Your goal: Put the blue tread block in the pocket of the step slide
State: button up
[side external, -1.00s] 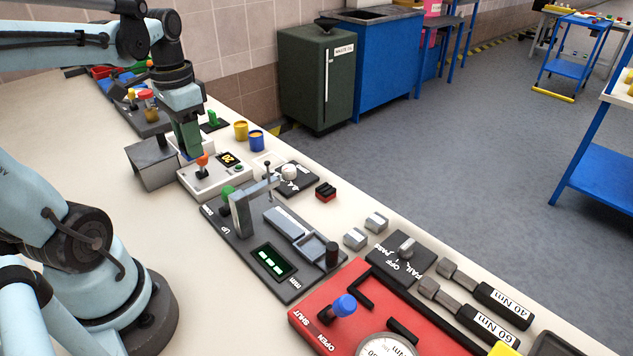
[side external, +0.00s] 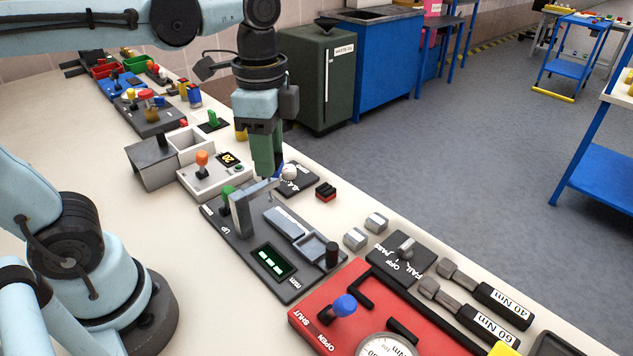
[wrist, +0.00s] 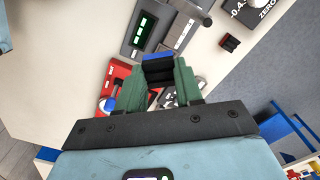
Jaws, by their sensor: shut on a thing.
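My gripper (side external: 268,174) is shut on the blue tread block (side external: 281,168), which is mostly hidden by the green fingers in the side view. In the wrist view the block (wrist: 157,57) shows as a blue edge with a dark face between the fingertips. The gripper hangs above the far edge of the dark jack plate (side external: 240,243), near its upright post and lever. The step slide (side external: 285,222) is a grey bar on this plate. A square, shallow grey pocket (side external: 314,247) lies at its right end and looks empty.
A black post (side external: 332,255) stands beside the pocket. The grey upright bracket (side external: 240,212) and green knob are left of the slide. The red tester (side external: 330,325) lies to the right.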

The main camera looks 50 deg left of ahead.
jog(key=s+d+m, duration=0.2)
jog(key=d+m, duration=0.2)
jog(key=d, duration=0.3)
jog(key=s+d+m, duration=0.3)
jog(key=d+m, duration=0.1)
jog(key=d, duration=0.3)
send_over(313, 247)
jog(key=shift+n, duration=0.3)
notch_tip(313, 247, down, 12)
jog(key=shift+f, duration=2.05)
jog(key=shift+f, duration=0.15)
jog(key=o, duration=1.1)
